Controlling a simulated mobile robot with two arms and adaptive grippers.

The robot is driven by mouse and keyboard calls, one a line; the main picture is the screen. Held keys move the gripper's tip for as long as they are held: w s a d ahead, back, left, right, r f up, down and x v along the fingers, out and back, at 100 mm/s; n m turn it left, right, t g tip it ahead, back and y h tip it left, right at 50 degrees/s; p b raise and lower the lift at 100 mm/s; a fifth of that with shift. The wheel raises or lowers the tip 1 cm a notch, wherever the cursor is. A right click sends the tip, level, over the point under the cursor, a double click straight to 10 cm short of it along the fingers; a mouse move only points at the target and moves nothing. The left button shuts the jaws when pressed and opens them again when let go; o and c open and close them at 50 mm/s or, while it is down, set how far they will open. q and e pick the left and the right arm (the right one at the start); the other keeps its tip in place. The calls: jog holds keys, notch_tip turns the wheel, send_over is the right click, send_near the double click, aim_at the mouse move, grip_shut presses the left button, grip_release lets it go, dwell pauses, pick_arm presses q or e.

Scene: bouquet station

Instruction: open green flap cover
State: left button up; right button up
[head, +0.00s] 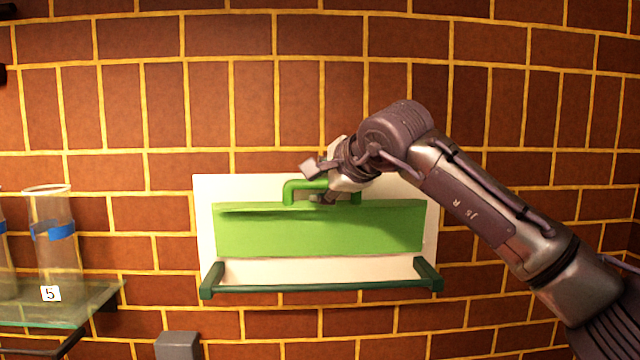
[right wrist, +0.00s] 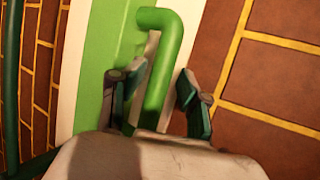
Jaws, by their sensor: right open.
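The green flap cover (head: 320,232) is on a white panel (head: 205,215) on the brick wall. A green handle (head: 300,186) stands along its top edge. In the right wrist view the handle (right wrist: 158,60) runs between the two fingers of my right gripper (right wrist: 158,95), which is open around it with gaps showing. In the head view my right gripper (head: 325,185) is at the middle of the handle and hides part of it. My left gripper is not in view.
A dark green rail (head: 320,288) juts out below the flap. At the left, a glass shelf (head: 75,305) carries clear vases with blue bands (head: 58,230) and a label reading 5. A grey block (head: 178,345) shows at the bottom. The wall above the panel is clear.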

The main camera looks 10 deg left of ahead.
jog(key=shift+f, duration=0.1)
jog(key=shift+d, duration=0.15)
jog(key=v, duration=1.2)
